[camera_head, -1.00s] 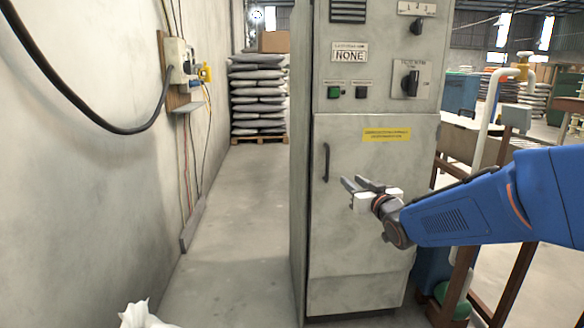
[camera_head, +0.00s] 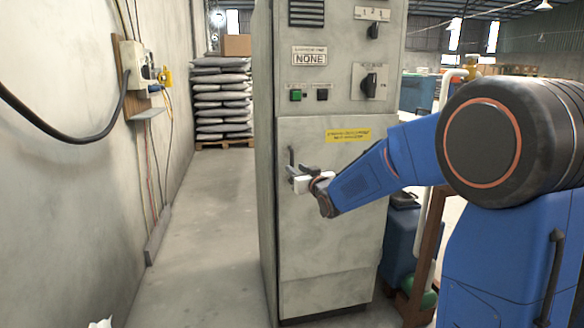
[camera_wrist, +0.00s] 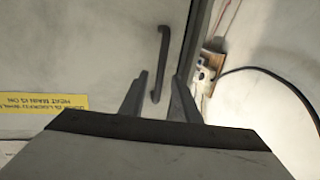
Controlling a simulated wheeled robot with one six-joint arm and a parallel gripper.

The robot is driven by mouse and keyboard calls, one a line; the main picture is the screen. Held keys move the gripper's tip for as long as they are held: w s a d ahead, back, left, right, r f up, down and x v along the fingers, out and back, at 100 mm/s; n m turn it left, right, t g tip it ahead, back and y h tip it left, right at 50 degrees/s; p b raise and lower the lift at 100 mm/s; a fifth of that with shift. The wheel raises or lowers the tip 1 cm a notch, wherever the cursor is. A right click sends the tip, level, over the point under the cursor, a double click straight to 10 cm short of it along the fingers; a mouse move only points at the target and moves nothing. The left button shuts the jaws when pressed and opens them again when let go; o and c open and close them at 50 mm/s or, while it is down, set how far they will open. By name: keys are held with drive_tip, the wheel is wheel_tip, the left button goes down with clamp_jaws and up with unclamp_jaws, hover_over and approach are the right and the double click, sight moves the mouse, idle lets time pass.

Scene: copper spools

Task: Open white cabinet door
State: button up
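The white cabinet (camera_head: 325,85) stands upright in the middle of the head view, and its lower door (camera_head: 330,235) looks closed. A dark vertical handle (camera_head: 291,158) is on the door's left edge, partly hidden by my gripper. My gripper (camera_head: 298,174) is in front of the door at the handle's lower part. In the wrist view, the handle (camera_wrist: 160,62) shows with its lower end between my gripper's two spread fingers (camera_wrist: 160,95). The fingers are open, with gaps on both sides of the handle. I cannot tell if they touch the door.
A grey wall with a socket box (camera_head: 138,65) and a hanging black cable (camera_head: 60,128) is on the left. Stacked sacks (camera_head: 222,100) on a pallet stand behind. The floor (camera_head: 205,235) left of the cabinet is clear. A blue container (camera_head: 400,240) stands right of the cabinet.

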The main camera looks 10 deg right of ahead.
drive_tip(key=shift+w+a, duration=0.25)
drive_tip(key=shift+w, duration=0.85)
drive_tip(key=shift+w+a, duration=0.2)
drive_tip(key=shift+w, duration=0.85)
clamp_jaws()
